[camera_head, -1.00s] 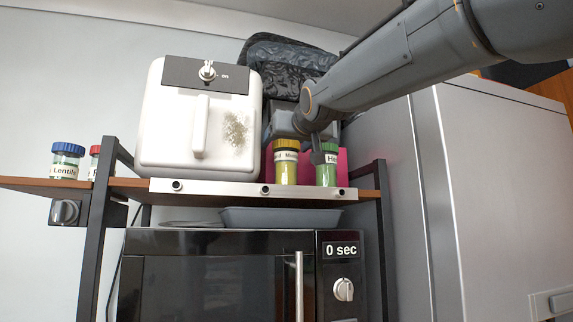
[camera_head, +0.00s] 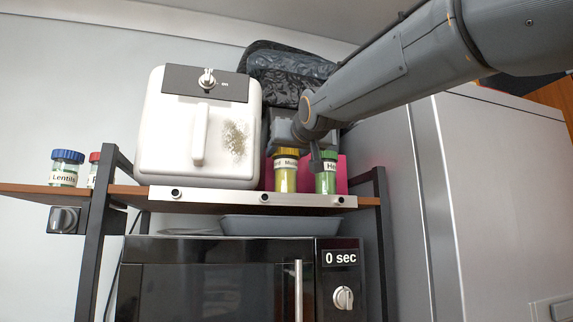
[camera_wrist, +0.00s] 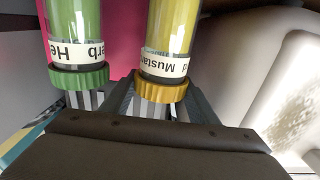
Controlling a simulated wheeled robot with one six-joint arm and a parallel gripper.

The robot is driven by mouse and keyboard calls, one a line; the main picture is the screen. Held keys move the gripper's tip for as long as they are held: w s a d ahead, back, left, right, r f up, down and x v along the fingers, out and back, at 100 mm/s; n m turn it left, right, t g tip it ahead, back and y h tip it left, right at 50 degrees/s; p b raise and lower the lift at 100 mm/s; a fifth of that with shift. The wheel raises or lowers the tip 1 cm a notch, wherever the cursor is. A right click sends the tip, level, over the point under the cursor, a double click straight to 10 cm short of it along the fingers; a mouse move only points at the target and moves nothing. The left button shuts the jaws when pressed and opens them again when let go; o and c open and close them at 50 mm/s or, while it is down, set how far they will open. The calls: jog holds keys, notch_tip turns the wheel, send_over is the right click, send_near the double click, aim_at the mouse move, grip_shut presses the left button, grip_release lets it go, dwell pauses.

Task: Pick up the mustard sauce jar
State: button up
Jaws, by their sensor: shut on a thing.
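The mustard sauce jar (camera_head: 285,178) is yellow with a dark yellow lid and stands upright on the wooden shelf in the head view. In the wrist view the jar (camera_wrist: 170,40) appears upside down, its label partly reading "Mustard". My gripper (camera_head: 303,158) is at the jar's upper part. In the wrist view my gripper (camera_wrist: 155,105) has its fingers on either side of the yellow lid, shut on it.
A green herb jar (camera_head: 326,180) stands close on the right of the mustard jar. A white air fryer (camera_head: 170,140) is close on the left. A pink panel (camera_wrist: 118,30) stands behind. A microwave (camera_head: 210,280) sits below the shelf (camera_head: 125,193); a metal cabinet (camera_head: 500,190) is at right.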

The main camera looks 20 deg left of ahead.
jog(key=shift+r, duration=0.2)
jog(key=shift+s+d+r+b, duration=0.1)
jog(key=shift+s+r+b, duration=0.1)
jog(key=shift+r+b, duration=0.25)
notch_tip(320, 180, up, 6)
jog(key=b+v, duration=0.6)
jog(key=v, duration=1.3)
jog(key=shift+s+d+f+b, duration=0.2)
jog(key=shift+d+b, duration=0.1)
jog(key=shift+b, duration=0.1)
